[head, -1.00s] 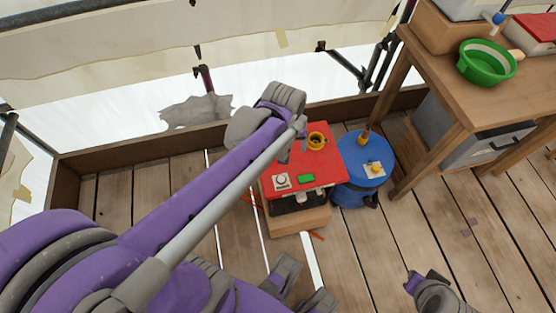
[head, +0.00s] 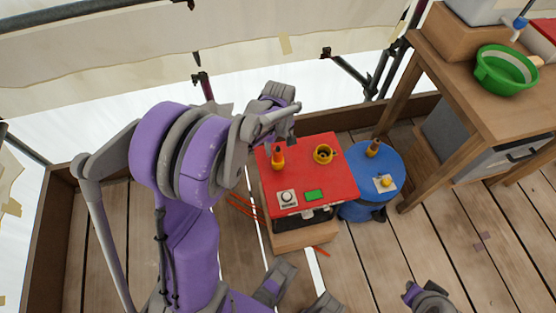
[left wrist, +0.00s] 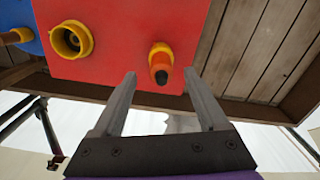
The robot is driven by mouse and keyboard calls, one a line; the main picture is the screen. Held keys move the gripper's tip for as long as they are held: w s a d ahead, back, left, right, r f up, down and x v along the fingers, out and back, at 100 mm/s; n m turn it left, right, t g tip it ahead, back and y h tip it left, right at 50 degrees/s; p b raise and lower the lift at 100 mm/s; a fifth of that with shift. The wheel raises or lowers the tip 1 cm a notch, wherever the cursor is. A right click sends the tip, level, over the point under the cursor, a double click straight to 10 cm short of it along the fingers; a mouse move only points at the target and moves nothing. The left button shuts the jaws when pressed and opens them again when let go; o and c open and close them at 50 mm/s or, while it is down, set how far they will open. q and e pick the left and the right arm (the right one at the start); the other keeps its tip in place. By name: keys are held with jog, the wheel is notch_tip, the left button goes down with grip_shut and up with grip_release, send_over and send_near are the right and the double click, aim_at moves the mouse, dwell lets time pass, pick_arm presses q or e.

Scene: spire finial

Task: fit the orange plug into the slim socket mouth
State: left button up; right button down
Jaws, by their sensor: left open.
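The orange plug (head: 278,156) stands upright in a slim yellow collar on the red box top (head: 335,181); how deep it sits I cannot tell. In the left wrist view the plug (left wrist: 160,66) shows its dark end, with the yellow collar (left wrist: 161,50) around its base. My left gripper (head: 284,128) is open and empty above the back of the box. In the left wrist view its two fingers (left wrist: 160,82) are spread, with the plug seen beyond and between their tips, apart from both.
A wider yellow cup (head: 324,154) with a dark hollow stands right of the plug. A dial (head: 287,197) and green patch (head: 314,195) are at the front. A blue drum (head: 361,161) carries an orange-brown peg (head: 373,148). A wooden bench (head: 480,95) holds a green bowl (head: 505,70).

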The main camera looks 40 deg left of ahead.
aim_at(278, 150)
pick_arm(q)
notch_tip(278, 150, down, 4)
jog(key=shift+a+f+b, duration=0.1)
jog(key=shift+f+b, duration=0.1)
jog(key=shift+b, duration=0.1)
grip_shut()
dwell(1.3)
